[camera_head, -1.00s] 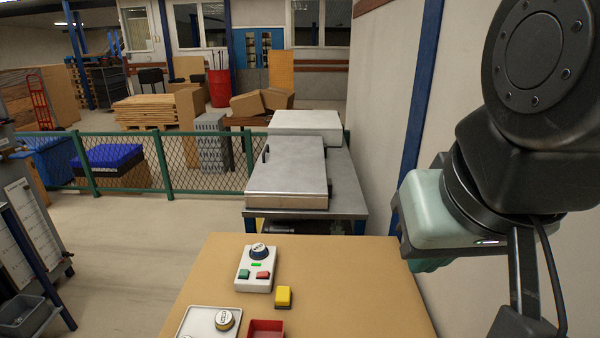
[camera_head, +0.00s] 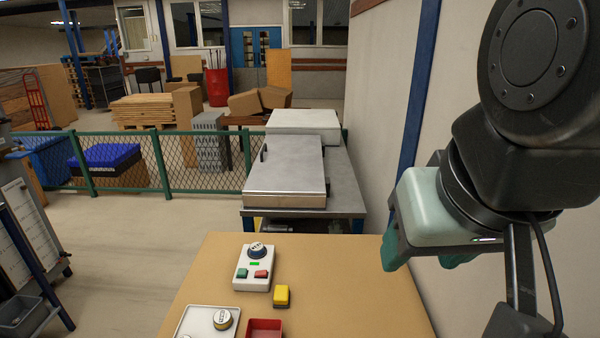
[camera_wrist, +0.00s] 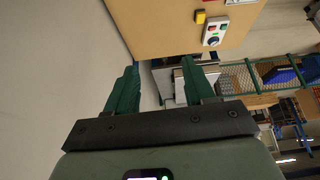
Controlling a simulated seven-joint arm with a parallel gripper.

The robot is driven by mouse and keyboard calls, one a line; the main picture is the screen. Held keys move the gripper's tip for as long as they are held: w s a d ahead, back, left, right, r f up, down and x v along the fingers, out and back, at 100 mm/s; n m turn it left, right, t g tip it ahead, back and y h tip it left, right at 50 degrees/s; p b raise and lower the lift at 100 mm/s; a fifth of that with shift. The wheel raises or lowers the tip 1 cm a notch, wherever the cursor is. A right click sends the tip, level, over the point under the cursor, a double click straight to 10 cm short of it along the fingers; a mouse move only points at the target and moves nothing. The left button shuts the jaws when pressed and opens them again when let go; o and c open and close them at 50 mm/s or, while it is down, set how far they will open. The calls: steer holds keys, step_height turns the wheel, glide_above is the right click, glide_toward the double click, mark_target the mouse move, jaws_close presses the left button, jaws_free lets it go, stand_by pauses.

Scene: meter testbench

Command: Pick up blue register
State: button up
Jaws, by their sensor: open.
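The blue register (camera_head: 256,250) is a round blue-rimmed dial with a pale top. It sits on the upper part of a white box (camera_head: 243,272), above a green and a red button. It also shows small in the wrist view (camera_wrist: 213,41), on the box at upper right. My gripper (camera_head: 427,260) is up at the right of the tan table, well apart from the register. In the wrist view its green fingers (camera_wrist: 160,68) are spread with nothing between them.
The tan table (camera_head: 350,275) is bare on its right side. A yellow block (camera_head: 282,296) and a red tray (camera_head: 265,322) lie near the box. A second dial with a gold rim (camera_head: 222,319) sits on a white plate in front. A wall (camera_head: 378,120) rises behind my arm.

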steer(key=o, duration=0.4)
steer(key=shift+c, duration=0.2)
steer(key=m+g, duration=0.1)
steer(key=m, duration=0.1)
glide_above(257, 245)
steer(key=s+a, duration=0.1)
steer(key=s, duration=0.2)
steer(key=shift+h, duration=0.3)
steer(key=f, duration=3.4)
steer(key=shift+w, duration=0.2)
steer(key=shift+s+d+x, duration=0.1)
steer(key=shift+d+x, duration=0.05)
steer(key=shift+x, duration=1.35)
steer(key=shift+s+d+x, duration=0.1)
steer(key=shift+d+x, duration=0.05)
steer(key=shift+x, duration=1.3)
